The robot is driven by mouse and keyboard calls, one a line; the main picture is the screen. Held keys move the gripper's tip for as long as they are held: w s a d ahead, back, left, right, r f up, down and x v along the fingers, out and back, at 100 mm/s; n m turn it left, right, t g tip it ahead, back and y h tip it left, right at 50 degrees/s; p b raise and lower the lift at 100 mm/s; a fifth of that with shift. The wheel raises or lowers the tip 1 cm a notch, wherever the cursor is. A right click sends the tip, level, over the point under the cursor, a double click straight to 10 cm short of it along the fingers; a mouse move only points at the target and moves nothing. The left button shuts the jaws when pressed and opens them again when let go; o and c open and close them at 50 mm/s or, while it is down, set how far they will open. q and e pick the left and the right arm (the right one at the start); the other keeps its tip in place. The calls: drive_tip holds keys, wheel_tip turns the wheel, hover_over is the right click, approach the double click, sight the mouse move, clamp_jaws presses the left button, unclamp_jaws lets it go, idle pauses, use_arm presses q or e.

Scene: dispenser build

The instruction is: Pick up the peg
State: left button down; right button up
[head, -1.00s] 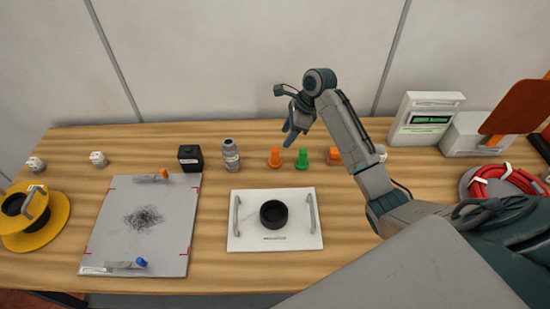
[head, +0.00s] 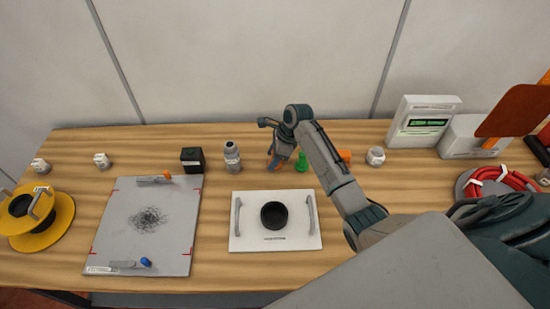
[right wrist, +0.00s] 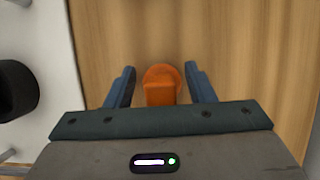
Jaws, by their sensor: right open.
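An orange peg (right wrist: 161,88) stands on the wooden table between the two blue fingers of my open right gripper (right wrist: 160,88) in the right wrist view. The fingers lie to either side of it, with a visible gap on each side. In the head view the right gripper (head: 281,160) is down over the orange peg, which is mostly hidden behind the fingers. A green peg (head: 301,162) stands just to the right of the gripper. Another orange piece (head: 344,156) is partly hidden behind my right arm. My left gripper is not in view.
A white plate with handles (head: 247,237) and a black ring (head: 274,215) lies in front. A grey bottle (head: 232,156) and black box (head: 191,160) stand to the left. A grey mat (head: 115,240) and yellow spool (head: 60,222) are farther left. A white jar (head: 376,156) is at right.

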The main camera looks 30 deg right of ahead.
drive_tip(key=c, duration=1.1)
drive_tip(key=shift+o, duration=0.2)
drive_tip(key=shift+r, duration=0.1)
